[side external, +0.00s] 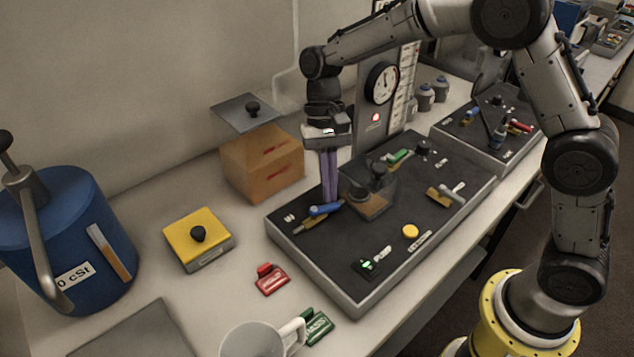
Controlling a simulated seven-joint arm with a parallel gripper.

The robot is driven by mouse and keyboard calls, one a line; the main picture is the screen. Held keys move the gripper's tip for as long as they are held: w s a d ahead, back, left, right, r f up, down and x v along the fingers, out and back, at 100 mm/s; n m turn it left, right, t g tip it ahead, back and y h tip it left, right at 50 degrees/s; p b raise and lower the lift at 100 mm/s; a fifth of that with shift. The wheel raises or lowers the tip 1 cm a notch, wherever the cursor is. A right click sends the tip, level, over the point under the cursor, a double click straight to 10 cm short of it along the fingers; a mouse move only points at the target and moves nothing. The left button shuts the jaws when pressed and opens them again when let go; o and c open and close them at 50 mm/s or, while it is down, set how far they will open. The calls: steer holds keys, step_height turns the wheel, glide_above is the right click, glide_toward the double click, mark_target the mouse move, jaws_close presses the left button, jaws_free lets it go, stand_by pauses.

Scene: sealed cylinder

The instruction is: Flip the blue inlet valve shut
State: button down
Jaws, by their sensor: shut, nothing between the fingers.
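The blue inlet valve (325,209) is a small blue lever on the left part of the dark control panel (340,275). It lies low, slanting across its fitting by a short pipe piece marked with a small label. My gripper (330,200) points straight down with its long purple fingers shut and empty. The fingertips are right at the blue lever, just behind it in this view. I cannot tell whether they touch it.
A clear box with a black knob (378,171) stands just right of my fingers. A green lever (398,156), a grey-handled valve (446,192) and a yellow button (410,231) are also on the panel. A wooden box (262,165) stands behind left.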

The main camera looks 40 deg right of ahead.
mark_target(331, 206)
steer(key=s+m, duration=0.1)
steer(key=m, duration=0.1)
steer(key=s+m+t+y, duration=0.1)
steer(key=m, duration=0.1)
steer(key=shift+m, duration=0.3)
steer(key=m, duration=0.1)
steer(key=s+m+t, duration=0.1)
steer(key=m, duration=0.1)
steer(key=s+a+m+t+y, duration=0.1)
steer(key=m, duration=0.1)
steer(key=shift+w, duration=0.2)
steer(key=shift+w+a, duration=0.5)
steer(key=shift+w+r, duration=0.1)
steer(key=shift+r, duration=0.2)
steer(key=v, duration=0.9)
steer(key=shift+s+d+r, duration=0.15)
steer(key=shift+s+d, duration=0.15)
steer(key=shift+s, duration=0.15)
